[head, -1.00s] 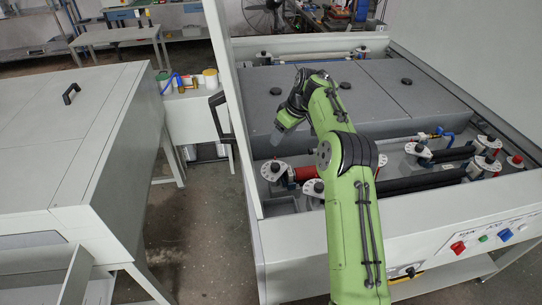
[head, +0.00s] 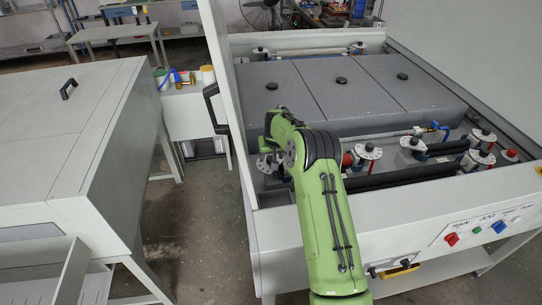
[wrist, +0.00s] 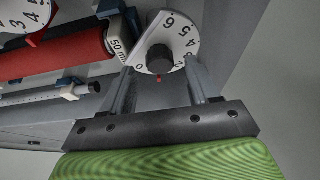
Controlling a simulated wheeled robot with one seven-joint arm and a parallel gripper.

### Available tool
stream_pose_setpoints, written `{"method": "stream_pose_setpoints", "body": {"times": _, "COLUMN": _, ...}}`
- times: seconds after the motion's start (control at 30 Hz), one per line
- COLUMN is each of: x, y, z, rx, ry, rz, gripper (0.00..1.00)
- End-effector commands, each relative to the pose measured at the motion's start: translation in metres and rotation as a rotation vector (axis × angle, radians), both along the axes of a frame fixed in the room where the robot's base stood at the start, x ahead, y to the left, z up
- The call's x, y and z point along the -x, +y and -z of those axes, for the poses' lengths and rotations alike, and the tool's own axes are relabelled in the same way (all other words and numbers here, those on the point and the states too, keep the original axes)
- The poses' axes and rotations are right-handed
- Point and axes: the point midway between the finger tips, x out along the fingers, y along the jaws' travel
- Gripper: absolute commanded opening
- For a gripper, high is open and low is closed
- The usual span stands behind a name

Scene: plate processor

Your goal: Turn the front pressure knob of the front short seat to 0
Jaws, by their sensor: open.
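In the wrist view, a white numbered dial with a round black pressure knob (wrist: 160,58) lies straight ahead. Digits 4, 5 and 6 show at its upper right and a 0 at its lower left.
In the wrist view, a red roller (wrist: 75,45) and a second dial (wrist: 22,14) lie left, and a grey wall (wrist: 232,40) stands close on the right. In the head view, grey covers (head: 345,95) lie behind, and other dials (head: 368,152) stand to the right.

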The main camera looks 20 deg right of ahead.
Motion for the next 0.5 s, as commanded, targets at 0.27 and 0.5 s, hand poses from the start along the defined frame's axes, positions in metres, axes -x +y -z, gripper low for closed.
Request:
{"method": "stream_pose_setpoints", "body": {"times": 0.27, "x": -0.009, "y": -0.002, "z": 0.02, "rx": 0.0, "ry": 0.0, "rz": -0.001, "gripper": 0.6}}
{"method": "stream_pose_setpoints", "body": {"times": 0.5, "x": -0.008, "y": -0.001, "z": 0.02, "rx": 0.0, "ry": 0.0, "rz": -0.001, "gripper": 0.48}}
